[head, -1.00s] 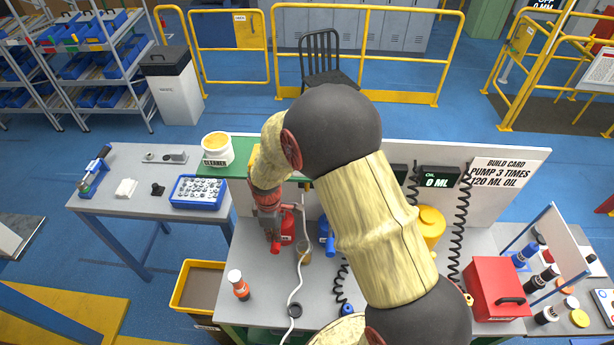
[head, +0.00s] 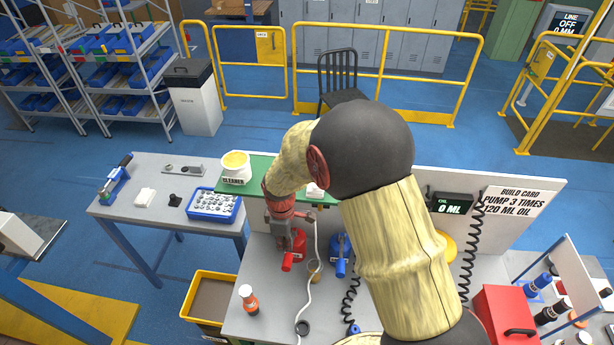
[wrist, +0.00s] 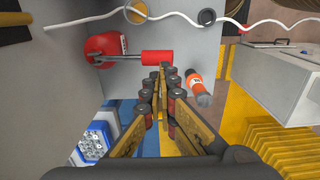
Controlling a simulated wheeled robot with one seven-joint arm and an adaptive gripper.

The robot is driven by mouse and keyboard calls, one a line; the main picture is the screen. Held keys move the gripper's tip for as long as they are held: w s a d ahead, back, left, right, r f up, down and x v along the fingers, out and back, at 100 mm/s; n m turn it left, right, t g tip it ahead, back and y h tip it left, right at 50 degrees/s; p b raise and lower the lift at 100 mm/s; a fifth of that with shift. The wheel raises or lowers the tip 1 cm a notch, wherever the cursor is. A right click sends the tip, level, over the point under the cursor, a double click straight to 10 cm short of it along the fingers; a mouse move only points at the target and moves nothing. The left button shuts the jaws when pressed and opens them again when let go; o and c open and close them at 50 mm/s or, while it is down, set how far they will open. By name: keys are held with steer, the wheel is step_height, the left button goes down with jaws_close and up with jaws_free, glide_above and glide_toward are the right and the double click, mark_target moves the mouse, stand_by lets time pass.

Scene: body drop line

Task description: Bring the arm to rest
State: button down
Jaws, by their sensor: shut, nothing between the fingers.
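My gripper (wrist: 160,85) points down over the bench in the wrist view, its two fingers close together with nothing between them. In the head view my arm crosses the middle of the picture, and my gripper (head: 287,240) hangs over the back left of the grey workbench (head: 265,290). A red tool with a red handle (head: 287,263) sits just below it; the wrist view shows its red handle (wrist: 158,57) beyond the fingertips. I cannot tell whether the fingers touch it.
An orange bottle (head: 250,301) stands near the bench's left edge. A yellow bin (head: 210,299) is left of the bench. A white cable (head: 308,290) runs over the bench. A blue tool (head: 341,254) stands right of the gripper. A red box (head: 505,318) is at the right.

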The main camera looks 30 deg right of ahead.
steer(key=s+r+m+t+b, duration=0.2)
steer(key=s+m+t+b, duration=0.3)
steer(key=s+m+b, duration=0.6)
steer(key=s+b, duration=0.9)
steer(key=b, duration=0.7)
steer(key=shift+s+r+t+b, duration=0.2)
steer(key=shift+r+t+b, duration=0.1)
steer(key=shift+b, duration=0.05)
steer(key=shift+d, duration=0.15)
steer(key=shift+a, duration=0.2)
